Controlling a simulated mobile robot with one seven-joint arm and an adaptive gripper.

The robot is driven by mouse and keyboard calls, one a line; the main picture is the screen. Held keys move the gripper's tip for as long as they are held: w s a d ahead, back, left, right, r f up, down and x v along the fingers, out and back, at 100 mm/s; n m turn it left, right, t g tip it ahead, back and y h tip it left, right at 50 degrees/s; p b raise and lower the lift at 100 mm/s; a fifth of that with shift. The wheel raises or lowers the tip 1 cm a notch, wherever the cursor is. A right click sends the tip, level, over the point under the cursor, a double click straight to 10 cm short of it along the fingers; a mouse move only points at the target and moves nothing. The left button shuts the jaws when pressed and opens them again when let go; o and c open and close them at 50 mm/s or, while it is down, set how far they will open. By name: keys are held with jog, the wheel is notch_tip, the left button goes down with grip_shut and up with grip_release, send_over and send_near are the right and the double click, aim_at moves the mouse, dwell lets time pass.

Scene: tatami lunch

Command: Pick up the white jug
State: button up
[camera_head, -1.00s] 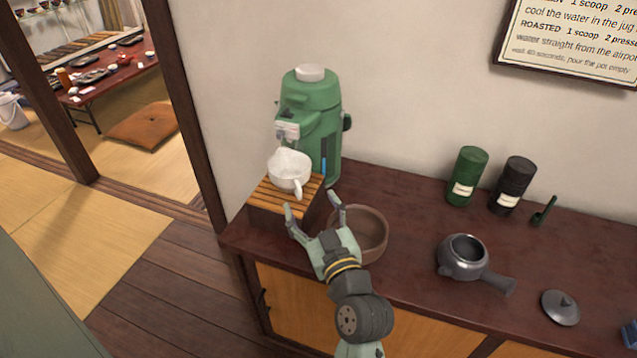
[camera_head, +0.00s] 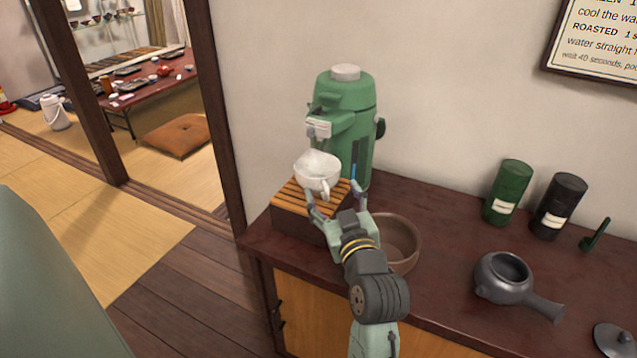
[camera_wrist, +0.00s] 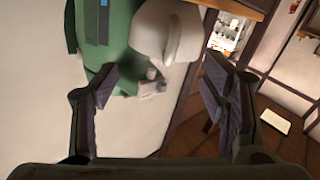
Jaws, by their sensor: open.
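The white jug (camera_head: 317,171) stands upright on a slatted wooden stand (camera_head: 284,212), under the spout of the green airpot (camera_head: 347,125). Its handle faces toward the front. My gripper (camera_head: 335,196) is open and empty, with its fingertips close in front of the jug near the handle. In the wrist view the jug (camera_wrist: 166,32) is partly cut off at the top, just beyond my gripper's open fingers (camera_wrist: 158,85). I cannot tell whether a fingertip touches it.
A brown bowl (camera_head: 403,243) sits right beside my gripper. A dark side-handled teapot (camera_head: 500,280), its lid (camera_head: 614,339), a green canister (camera_head: 508,192) and a black canister (camera_head: 558,205) stand to the right on the dark counter (camera_head: 447,215). The wall is close behind.

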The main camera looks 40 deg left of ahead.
aim_at(326, 184)
jog(key=x, duration=0.2)
jog(key=p+x, duration=0.1)
jog(key=x, duration=0.1)
jog(key=shift+s+a+f, duration=0.1)
jog(key=shift+a+f, duration=0.1)
jog(key=shift+a, duration=0.2)
grip_shut()
dwell(0.5)
dwell(0.5)
